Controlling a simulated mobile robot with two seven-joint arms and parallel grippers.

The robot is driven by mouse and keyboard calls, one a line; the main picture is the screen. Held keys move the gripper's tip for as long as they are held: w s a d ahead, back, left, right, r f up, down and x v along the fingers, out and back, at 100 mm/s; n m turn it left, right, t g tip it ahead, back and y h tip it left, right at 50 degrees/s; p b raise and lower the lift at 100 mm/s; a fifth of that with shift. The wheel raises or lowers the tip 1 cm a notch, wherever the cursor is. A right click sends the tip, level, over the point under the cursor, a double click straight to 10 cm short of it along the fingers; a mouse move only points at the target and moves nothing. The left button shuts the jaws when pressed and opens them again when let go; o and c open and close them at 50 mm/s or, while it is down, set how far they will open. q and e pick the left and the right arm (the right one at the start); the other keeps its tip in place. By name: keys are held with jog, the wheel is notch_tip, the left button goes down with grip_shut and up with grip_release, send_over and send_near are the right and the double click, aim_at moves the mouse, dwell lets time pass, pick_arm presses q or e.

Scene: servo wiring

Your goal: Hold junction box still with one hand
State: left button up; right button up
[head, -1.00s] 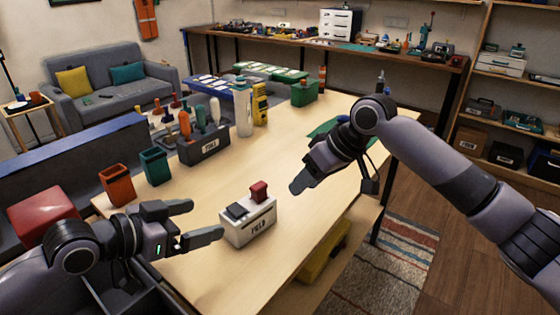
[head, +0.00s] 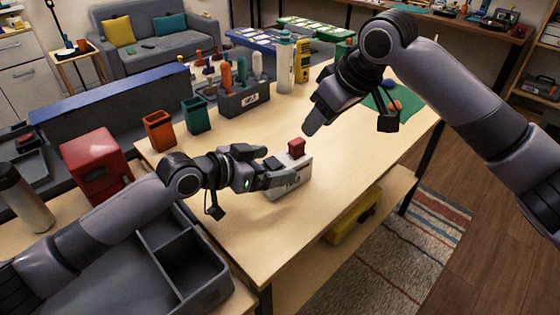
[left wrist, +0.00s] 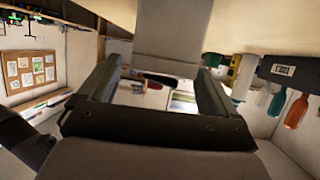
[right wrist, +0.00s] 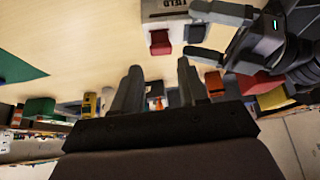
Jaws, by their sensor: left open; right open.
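The junction box (head: 296,184) is a white labelled block with a red switch (head: 297,146) on top, standing upright on the table. In the right wrist view the box (right wrist: 163,10) shows at the top edge. My left gripper (head: 272,163) is open at the box's left side, its fingers partly covering it in the head view. I cannot tell whether they touch it. In the left wrist view a pale grey block, apparently the box (left wrist: 172,30), fills the space at the fingertips. My right gripper (head: 318,116) is open and empty, raised above the table beyond the box.
A dark tool holder (head: 243,100) stands farther back, with an orange bin (head: 159,131) and a green bin (head: 196,116) to its left. A green mat (head: 385,103) lies at the right. The table right of the box is clear.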

aim_at(303, 164)
pick_arm(q)
jog(key=shift+x, duration=1.45)
jog(key=shift+c, duration=0.3)
jog(key=c, duration=1)
jog(key=shift+c, duration=0.9)
pick_arm(e)
jog(key=shift+o, duration=0.9)
jog(key=o, duration=0.3)
jog(key=shift+r, duration=0.15)
jog(key=shift+o, duration=0.2)
jog(key=w+a+f, duration=0.1)
jog(key=f, duration=0.1)
jog(key=w+a+f+g+h, duration=0.1)
jog(key=f, duration=0.2)
jog(key=w+a+f+m+h, duration=0.1)
jog(key=f, duration=0.2)
jog(key=shift+w+a+f+g, duration=0.1)
jog(key=shift+w+a+g, duration=0.2)
jog(key=shift+w+a, duration=0.1)
